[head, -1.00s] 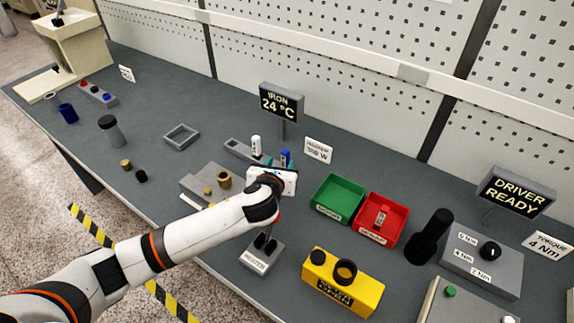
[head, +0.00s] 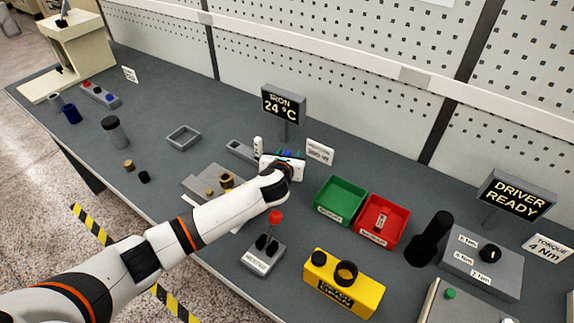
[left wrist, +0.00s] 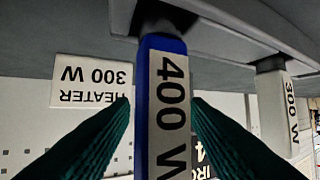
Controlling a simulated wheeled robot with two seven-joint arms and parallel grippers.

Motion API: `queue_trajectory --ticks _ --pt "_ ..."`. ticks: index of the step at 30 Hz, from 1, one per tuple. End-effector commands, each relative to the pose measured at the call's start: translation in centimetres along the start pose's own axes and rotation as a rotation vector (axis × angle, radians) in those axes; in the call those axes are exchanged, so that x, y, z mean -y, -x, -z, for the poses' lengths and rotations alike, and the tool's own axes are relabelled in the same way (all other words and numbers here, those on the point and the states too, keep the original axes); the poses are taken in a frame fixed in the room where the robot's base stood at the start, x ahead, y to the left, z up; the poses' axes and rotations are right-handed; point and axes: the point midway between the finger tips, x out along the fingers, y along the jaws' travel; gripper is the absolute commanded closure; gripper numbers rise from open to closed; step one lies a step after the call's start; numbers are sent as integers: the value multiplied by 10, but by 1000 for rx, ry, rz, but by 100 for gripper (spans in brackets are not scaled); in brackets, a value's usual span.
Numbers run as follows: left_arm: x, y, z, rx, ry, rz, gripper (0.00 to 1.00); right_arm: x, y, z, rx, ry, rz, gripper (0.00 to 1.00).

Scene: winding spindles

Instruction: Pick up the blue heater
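The blue heater (left wrist: 175,45) stands in front of the left wrist camera, with a white "400 W" label down its side. My left gripper (left wrist: 161,103) has its two green fingers on either side of it. The fingers look open, with a thin gap at the left finger; contact on the right is unclear. In the head view only the blue top (head: 287,153) shows behind my white wrist, which hides the fingers. A white "300 W" heater (left wrist: 277,110) stands beside it; it also shows in the head view (head: 258,147). My right gripper is not in view.
A "HEATER 300 W" sign (head: 319,151) stands close behind the heaters. A green bin (head: 340,201) and a red bin (head: 382,221) are to the right. A grey block with a red-topped piece (head: 275,217) and a yellow box (head: 343,284) are nearer the front edge.

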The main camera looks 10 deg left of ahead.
Motion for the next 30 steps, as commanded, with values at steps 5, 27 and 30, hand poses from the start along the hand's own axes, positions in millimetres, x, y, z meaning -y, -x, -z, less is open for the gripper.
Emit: queue_trajectory --ticks 5,27,30 --pt "0 0 0 0 0 0 87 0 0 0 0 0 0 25" --pt "0 24 61 -6 0 -1 100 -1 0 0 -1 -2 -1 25" --pt "0 31 76 -4 0 -1 100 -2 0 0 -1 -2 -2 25"
